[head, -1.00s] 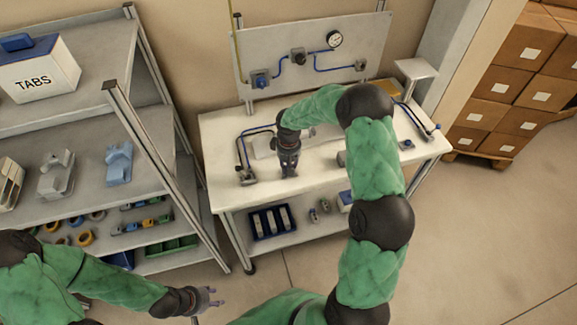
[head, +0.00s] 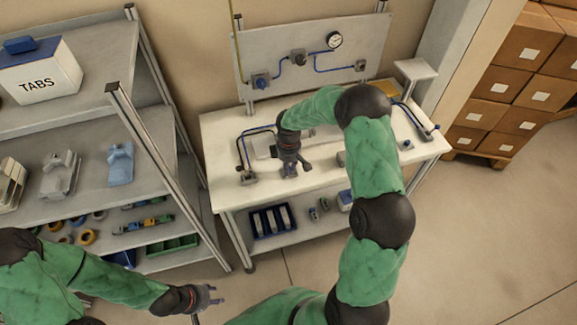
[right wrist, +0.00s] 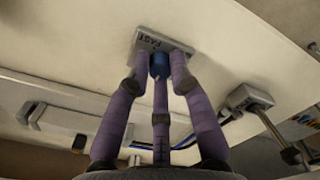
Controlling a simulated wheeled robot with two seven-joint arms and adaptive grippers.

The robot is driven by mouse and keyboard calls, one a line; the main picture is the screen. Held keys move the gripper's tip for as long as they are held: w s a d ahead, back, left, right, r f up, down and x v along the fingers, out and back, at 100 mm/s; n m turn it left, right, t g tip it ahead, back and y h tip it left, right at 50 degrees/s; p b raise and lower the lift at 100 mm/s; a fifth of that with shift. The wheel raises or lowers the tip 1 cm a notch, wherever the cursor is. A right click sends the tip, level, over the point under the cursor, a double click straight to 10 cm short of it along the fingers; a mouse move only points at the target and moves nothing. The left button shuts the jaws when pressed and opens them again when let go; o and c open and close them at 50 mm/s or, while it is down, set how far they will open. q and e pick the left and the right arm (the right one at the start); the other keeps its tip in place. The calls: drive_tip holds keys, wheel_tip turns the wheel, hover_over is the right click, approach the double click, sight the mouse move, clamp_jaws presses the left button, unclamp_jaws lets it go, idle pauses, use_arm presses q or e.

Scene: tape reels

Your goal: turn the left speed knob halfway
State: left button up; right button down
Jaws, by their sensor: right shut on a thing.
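In the head view my right gripper (head: 290,168) is low over the white bench and hides the knob, so I cannot tell the knob's angle there. My left gripper (head: 209,297) is at the lower left, away from the bench, with its fingers apart and empty.
The white bench (head: 225,140) carries a fixture with a blue line (head: 246,172) at its left. A grey block with a dark lever (right wrist: 250,97) is right of the knob in the wrist view. A panel with a gauge (head: 334,40) stands behind. Shelves (head: 120,220) are at left.

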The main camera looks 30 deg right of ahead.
drive_tip(key=shift+s+f, duration=0.15)
drive_tip(key=shift+s, duration=0.05)
drive_tip(key=c, duration=1.1)
unclamp_jaws()
drive_tip(key=shift+d, duration=0.1)
drive_tip(key=shift+w+r, duration=0.1)
drive_tip(key=shift+r, duration=0.1)
drive_tip(key=shift+r, duration=0.3)
wheel_tip(320, 180, up, 11)
